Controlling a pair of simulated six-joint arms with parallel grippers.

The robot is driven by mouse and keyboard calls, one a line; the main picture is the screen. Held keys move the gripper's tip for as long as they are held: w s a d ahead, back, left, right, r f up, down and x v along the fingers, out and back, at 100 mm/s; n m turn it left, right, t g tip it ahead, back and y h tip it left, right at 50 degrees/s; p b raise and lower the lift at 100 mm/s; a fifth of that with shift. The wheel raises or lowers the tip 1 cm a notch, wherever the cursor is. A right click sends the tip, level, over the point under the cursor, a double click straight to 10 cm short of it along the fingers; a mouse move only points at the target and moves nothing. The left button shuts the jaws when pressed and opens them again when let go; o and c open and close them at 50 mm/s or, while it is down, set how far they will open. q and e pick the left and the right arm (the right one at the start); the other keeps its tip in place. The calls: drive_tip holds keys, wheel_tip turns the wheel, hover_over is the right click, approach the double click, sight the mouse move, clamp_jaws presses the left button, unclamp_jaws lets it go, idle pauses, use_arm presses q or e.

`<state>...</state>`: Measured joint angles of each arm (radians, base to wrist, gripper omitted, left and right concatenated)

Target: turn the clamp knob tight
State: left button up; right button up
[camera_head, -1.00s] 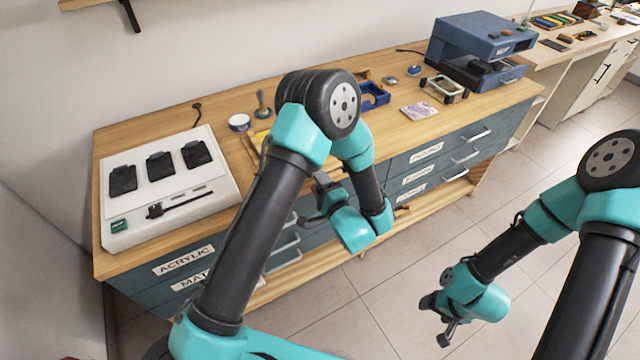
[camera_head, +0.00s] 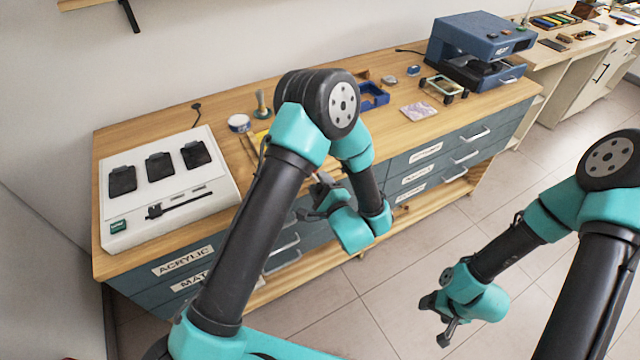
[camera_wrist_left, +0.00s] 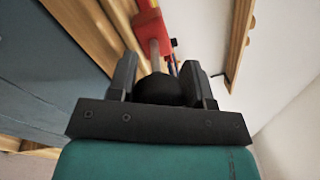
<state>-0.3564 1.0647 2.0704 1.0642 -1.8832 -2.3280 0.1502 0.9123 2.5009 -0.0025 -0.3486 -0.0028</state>
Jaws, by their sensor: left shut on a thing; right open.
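The clamp has a red body (camera_wrist_left: 152,25) with a metal rod (camera_wrist_left: 155,55) leading down to a dark round knob (camera_wrist_left: 159,90) in the left wrist view. My left gripper (camera_wrist_left: 158,76) is shut on this knob, one finger on each side. In the head view my left gripper (camera_head: 318,198) is low at the front edge of the bench, and my arm hides the clamp there. My right gripper (camera_head: 440,320) is open and empty over the floor, away from the bench.
The wooden bench top (camera_head: 290,90) carries a white panel with black pads (camera_head: 215,188), a tape roll (camera_head: 239,122), a blue tray (camera_head: 372,97) and a blue machine (camera_head: 480,45). Drawers with handles (camera_head: 472,134) line its front. The floor (camera_head: 370,300) in front is clear.

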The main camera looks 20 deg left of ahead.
use_arm(q)
drive_tip(key=o, duration=0.9)
drive_tip(key=v, duration=1.7)
drive_tip(key=shift+s, duration=0.2)
drive_tip(key=shift+w, duration=0.1)
drive_tip(key=w+a+f+n+g+h, duration=0.25)
drive_tip(key=a+f+n+h, duration=0.2)
drive_tip(key=f, duration=0.25)
drive_tip(key=w+a+f+n+g+h, duration=0.2)
drive_tip(key=w+a+f+n+h, duration=0.15)
drive_tip(key=a+f+h, duration=0.3)
drive_tip(key=s+a+f+n+g+h, duration=0.2)
drive_tip(key=s+a+n+g+h, duration=0.1)
drive_tip(key=s, duration=0.3)
drive_tip(key=s+a+f+n+g+h, duration=0.3)
drive_tip(key=s+n+g, duration=0.2)
drive_tip(key=s, duration=0.1)
drive_tip(key=shift+s+a+n, duration=0.3)
drive_tip(key=shift+a, duration=0.1)
